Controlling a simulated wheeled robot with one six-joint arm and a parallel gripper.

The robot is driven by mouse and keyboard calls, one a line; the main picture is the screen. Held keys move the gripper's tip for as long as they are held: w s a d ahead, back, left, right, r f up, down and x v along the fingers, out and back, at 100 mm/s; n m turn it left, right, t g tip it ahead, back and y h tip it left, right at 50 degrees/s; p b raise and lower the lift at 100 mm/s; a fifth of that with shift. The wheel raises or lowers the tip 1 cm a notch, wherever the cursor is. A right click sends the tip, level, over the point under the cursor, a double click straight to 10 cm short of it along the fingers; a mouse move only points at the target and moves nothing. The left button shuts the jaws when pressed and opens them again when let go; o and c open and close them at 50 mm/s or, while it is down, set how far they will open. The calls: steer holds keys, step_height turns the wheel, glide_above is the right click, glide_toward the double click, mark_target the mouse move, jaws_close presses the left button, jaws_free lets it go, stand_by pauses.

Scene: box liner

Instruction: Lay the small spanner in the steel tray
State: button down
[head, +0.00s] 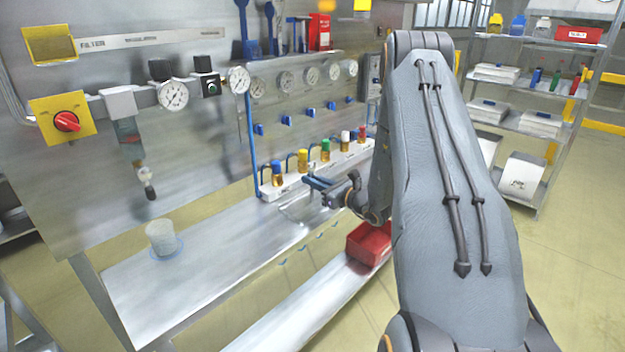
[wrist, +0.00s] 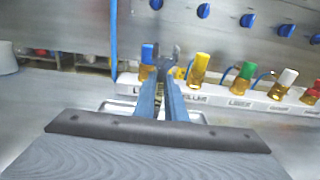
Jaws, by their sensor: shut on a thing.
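My gripper (wrist: 161,94) has two blue fingers, shut on the small grey spanner (wrist: 164,55). The spanner's open-jawed end sticks up past the fingertips in the wrist view; the rest is hidden between the fingers. In the head view my gripper (head: 317,183) hangs over the bench near the valve strip, and I cannot make out the spanner clearly there. The shallow steel tray (head: 298,212) lies on the bench below my gripper. Its rim also shows behind the fingers in the wrist view (wrist: 112,105), partly hidden by my gripper.
A white strip (head: 270,191) with several coloured-capped valves runs behind the tray, against the steel panel. A blue vertical pipe (head: 252,145) rises at its left end. A pale cup (head: 162,238) stands left on the bench. A red bin (head: 369,243) sits lower right. The bench between is clear.

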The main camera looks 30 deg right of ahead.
steer(key=shift+f, duration=0.1)
steer(key=c, duration=1.8)
jaws_free()
